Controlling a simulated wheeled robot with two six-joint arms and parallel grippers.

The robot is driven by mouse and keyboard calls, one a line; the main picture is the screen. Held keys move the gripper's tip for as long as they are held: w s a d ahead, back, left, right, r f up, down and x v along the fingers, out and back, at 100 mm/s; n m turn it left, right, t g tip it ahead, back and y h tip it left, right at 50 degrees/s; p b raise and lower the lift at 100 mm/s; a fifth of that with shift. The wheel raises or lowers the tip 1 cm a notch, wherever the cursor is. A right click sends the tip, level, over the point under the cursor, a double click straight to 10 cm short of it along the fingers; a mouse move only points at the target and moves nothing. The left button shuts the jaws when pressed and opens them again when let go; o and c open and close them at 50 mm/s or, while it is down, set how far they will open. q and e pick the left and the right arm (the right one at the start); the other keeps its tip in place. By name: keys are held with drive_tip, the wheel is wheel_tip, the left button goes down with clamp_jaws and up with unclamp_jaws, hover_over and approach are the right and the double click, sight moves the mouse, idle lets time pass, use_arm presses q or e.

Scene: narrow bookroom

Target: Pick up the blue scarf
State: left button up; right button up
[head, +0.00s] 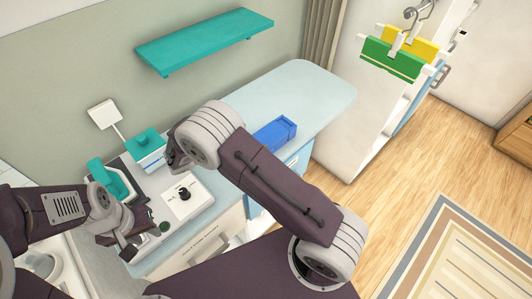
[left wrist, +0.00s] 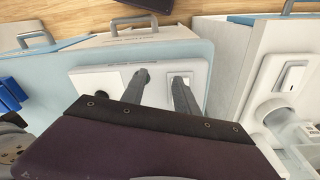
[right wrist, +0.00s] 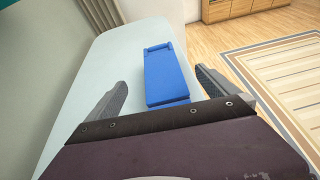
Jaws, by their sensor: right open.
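The blue scarf (head: 274,133) lies folded into a long block on the pale blue counter, just past my right arm in the head view. In the right wrist view the scarf (right wrist: 166,75) lies ahead, between the lines of my right gripper's fingers (right wrist: 160,77). That gripper is open and empty, with the scarf beyond its fingertips. In the head view the right gripper is hidden by its arm. My left gripper (left wrist: 160,76) has its fingers apart with nothing between them, over a white switch panel on the counter's near part.
The counter (head: 310,85) is bare around the scarf's far side. Teal objects (head: 117,177) and a white panel with a black knob (head: 184,197) occupy its left part. A teal shelf (head: 205,42) hangs above. Green and yellow cloths (head: 391,60) hang at upper right.

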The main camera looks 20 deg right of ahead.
sight(267, 136)
drive_tip(key=shift+d+f+n, duration=0.3)
drive_tip(key=shift+d+f, duration=0.05)
drive_tip(key=shift+f, duration=0.5)
drive_tip(key=shift+d, duration=0.2)
drive_tip(key=shift+w+d+f, duration=0.1)
drive_tip(key=shift+w+d, duration=0.05)
drive_tip(key=shift+d, duration=0.15)
drive_tip(key=p+x, duration=0.2)
drive_tip(key=x, duration=0.5)
drive_tip(key=shift+a+f, duration=0.1)
drive_tip(key=shift+f, duration=0.05)
use_arm(q)
drive_tip(key=shift+w+d+r, duration=0.1)
drive_tip(key=shift+d+r, duration=0.7)
drive_tip(key=shift+r, duration=0.2)
use_arm(e)
drive_tip(key=shift+w+d+f, duration=0.1)
drive_tip(key=shift+d+f, duration=0.1)
drive_tip(key=shift+d, duration=0.05)
